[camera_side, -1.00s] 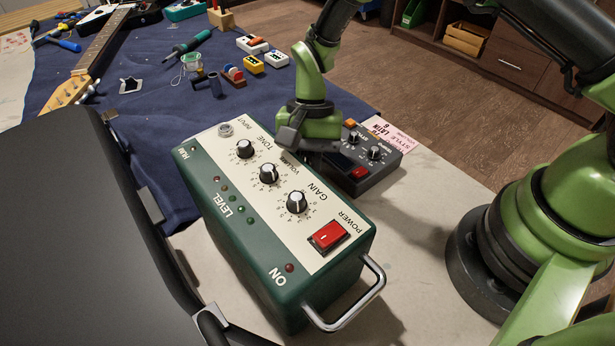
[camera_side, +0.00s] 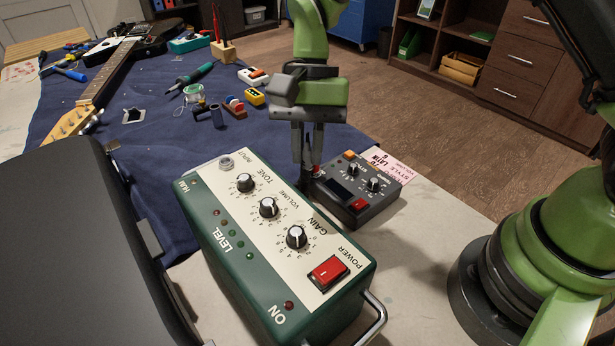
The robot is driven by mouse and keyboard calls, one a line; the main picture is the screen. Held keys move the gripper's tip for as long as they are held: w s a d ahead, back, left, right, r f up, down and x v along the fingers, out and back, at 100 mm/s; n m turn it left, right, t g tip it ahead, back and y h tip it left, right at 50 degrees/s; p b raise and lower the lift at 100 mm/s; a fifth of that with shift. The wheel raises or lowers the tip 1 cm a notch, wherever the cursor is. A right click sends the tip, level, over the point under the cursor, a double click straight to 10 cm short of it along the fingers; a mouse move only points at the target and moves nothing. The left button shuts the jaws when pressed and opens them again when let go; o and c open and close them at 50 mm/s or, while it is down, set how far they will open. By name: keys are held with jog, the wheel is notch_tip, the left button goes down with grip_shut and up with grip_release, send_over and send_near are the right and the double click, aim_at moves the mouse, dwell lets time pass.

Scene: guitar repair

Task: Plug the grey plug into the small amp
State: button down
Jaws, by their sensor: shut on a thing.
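The small amp (camera_side: 262,290) is a green box with a cream top panel, black knobs and a red power switch. Its metal input jack (camera_side: 227,163) is at the panel's far left end and looks empty. My gripper (camera_side: 308,160) points straight down behind the amp, close beside a dark pedal. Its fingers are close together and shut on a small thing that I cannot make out. The fingertips stand near the pedal's left end, apart from the input jack. I cannot clearly see the grey plug.
The dark pedal (camera_side: 362,208) with knobs and a red button stands behind the amp. A pink card (camera_side: 388,166) lies beyond it. A black case (camera_side: 80,240) fills the left front. A guitar (camera_side: 105,70), tools and small pedals lie on the blue cloth (camera_side: 170,152).

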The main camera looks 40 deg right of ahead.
aim_at(307, 148)
notch_tip(307, 148, up, 11)
jog(key=shift+r, duration=0.15)
dwell(0.8)
dwell(0.3)
jog(key=w+a+m+t+y, duration=0.1)
jog(key=w+a+m+t, duration=0.35)
jog(key=a+m, duration=0.6)
jog(key=shift+m, duration=0.75)
jog(key=shift+w+d+f, duration=0.15)
jog(key=shift+d+f, duration=0.05)
jog(key=shift+f, duration=0.75)
jog(key=shift+w+d+f, duration=0.1)
jog(key=shift+d+f, duration=0.05)
jog(key=shift+f, duration=0.85)
jog(key=shift+w+d+f, duration=0.15)
jog(key=shift+d+f, duration=0.05)
jog(key=shift+f, duration=0.75)
